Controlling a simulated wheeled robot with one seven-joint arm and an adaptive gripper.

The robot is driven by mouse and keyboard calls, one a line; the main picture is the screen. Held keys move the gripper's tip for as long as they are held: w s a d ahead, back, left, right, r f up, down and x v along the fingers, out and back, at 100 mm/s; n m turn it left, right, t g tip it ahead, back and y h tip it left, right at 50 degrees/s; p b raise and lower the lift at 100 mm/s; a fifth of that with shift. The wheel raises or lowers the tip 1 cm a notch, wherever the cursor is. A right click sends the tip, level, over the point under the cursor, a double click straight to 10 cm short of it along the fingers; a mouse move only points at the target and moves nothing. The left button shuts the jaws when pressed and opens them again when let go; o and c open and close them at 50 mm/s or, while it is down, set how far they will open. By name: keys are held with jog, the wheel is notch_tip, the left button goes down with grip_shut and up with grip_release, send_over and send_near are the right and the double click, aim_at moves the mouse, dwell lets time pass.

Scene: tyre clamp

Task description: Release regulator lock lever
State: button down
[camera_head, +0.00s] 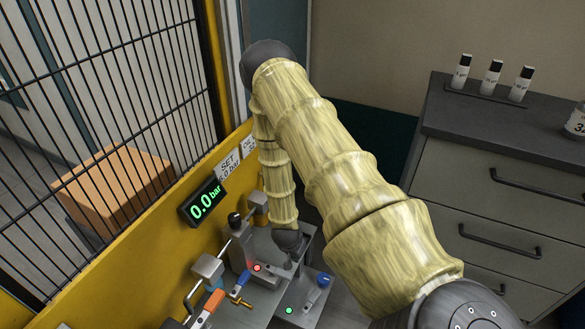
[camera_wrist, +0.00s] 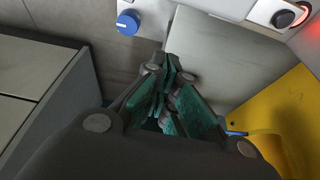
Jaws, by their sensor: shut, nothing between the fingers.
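My gripper (camera_wrist: 168,68) is shut and empty, its green-lined fingers together over bare grey surface in the wrist view. In the head view my gripper (camera_head: 289,263) hangs over the grey bench, partly hidden behind its wrist. A small blue lever-like part (camera_head: 243,278) lies left of it, beside a red light (camera_head: 257,268). A thin blue part (camera_wrist: 236,133) also shows right of the fingers in the wrist view. A grey upright unit with a black knob (camera_head: 234,219) stands behind. I cannot tell for sure which part is the regulator lock lever.
A blue knob (camera_wrist: 128,22) sits on a pale block at upper left; it also shows in the head view (camera_head: 323,280), near a green light (camera_head: 289,310). The display (camera_head: 203,203) reads 0.0 bar. A yellow-framed cage and a drawer cabinet (camera_head: 500,185) flank the bench.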

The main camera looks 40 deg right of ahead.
jog(key=v, duration=1)
jog(key=shift+a+p, duration=0.15)
jog(key=shift+p, duration=0.15)
jog(key=shift+s+f, duration=0.1)
jog(key=shift+f, duration=0.05)
